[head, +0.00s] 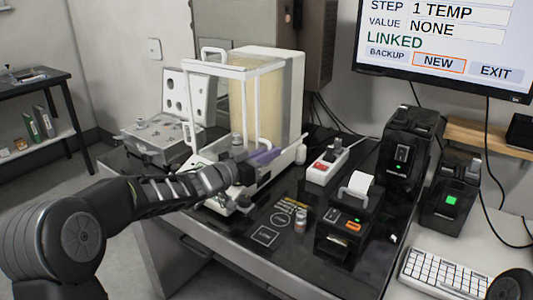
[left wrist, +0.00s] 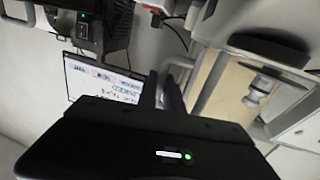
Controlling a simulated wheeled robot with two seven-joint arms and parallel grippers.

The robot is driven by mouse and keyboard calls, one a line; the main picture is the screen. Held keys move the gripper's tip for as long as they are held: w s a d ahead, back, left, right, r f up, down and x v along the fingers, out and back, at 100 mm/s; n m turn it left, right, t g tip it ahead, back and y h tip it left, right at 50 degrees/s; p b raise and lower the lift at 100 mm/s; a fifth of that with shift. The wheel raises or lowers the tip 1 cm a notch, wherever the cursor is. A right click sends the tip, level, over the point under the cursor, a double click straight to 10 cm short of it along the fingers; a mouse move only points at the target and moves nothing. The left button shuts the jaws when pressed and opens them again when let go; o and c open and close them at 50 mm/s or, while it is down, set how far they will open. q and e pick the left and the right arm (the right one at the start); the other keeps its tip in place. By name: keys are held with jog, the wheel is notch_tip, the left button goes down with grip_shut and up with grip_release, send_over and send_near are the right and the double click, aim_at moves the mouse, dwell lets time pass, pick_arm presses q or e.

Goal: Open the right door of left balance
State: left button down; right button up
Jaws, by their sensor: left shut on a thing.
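The left balance (head: 272,80) is a white-framed glass case on the black table. A metal weight (head: 237,140) shows through the glass, and it also shows in the left wrist view (left wrist: 262,88). My left gripper (head: 256,162) is at the lower right front of the case. It is shut at the right door's white handle (head: 257,128); the fingers hide the exact contact. In the left wrist view the gripper (left wrist: 168,88) has its fingers close together by a pale upright part of the case. I cannot tell how far the door stands open. My right gripper is not clearly visible.
A white power strip (head: 326,165), a black printer (head: 347,222) and a small metal weight (head: 301,220) stand right of the balance. An open weight case (head: 160,140) is behind it at left. A monitor (head: 445,45) hangs at upper right.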

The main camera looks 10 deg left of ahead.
pick_arm(q)
jog(key=c, duration=1.8)
grip_release()
jog(key=shift+o, duration=0.2)
jog(key=v, duration=0.8)
jog(key=shift+o, duration=0.6)
